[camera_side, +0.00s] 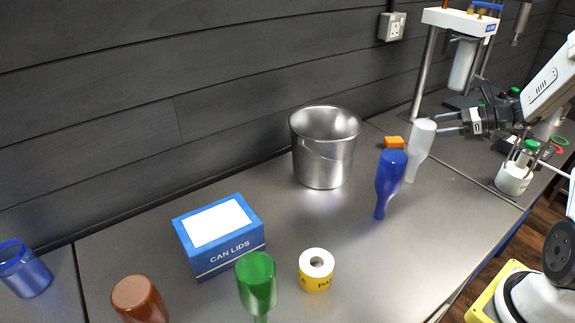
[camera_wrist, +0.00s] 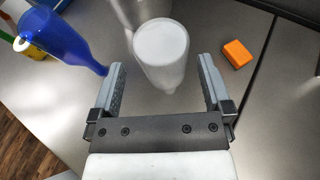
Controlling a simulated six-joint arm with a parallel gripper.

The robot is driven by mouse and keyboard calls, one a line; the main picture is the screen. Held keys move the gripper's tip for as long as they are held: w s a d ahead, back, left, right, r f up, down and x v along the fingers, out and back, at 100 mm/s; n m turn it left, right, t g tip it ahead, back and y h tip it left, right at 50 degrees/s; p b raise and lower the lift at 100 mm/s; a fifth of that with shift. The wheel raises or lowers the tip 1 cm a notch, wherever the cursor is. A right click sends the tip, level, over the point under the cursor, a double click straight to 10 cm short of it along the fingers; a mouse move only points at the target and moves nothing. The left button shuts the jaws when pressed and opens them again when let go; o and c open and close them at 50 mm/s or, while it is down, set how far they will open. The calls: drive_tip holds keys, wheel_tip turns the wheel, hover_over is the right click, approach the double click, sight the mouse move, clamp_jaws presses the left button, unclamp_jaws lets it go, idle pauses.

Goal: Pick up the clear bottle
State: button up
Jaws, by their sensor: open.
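The clear bottle (camera_side: 421,143) looks frosted white and stands upside down, wide end up, on the steel table. In the wrist view the clear bottle (camera_wrist: 163,58) shows its broad end, ahead of and between the fingertips. My gripper (camera_side: 448,124) is open and empty, level with the bottle's upper part, on its right in the side view. In the wrist view my gripper (camera_wrist: 162,66) has one finger on each side of the bottle's outline, with gaps on both sides. Whether the bottle is fully between the fingers, I cannot tell.
A blue bottle (camera_side: 391,178) stands inverted close by, near my left finger in the wrist view (camera_wrist: 58,36). An orange block (camera_side: 393,142) and a metal bucket (camera_side: 324,160) are behind. A can lids box (camera_side: 220,237), tape roll (camera_side: 316,270) and green bottle (camera_side: 256,281) are farther left.

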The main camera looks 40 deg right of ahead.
sight(424, 128)
drive_tip(key=shift+w+a, duration=0.1)
drive_tip(key=shift+x, duration=2.5)
drive_tip(key=shift+f, duration=0.1)
clamp_jaws()
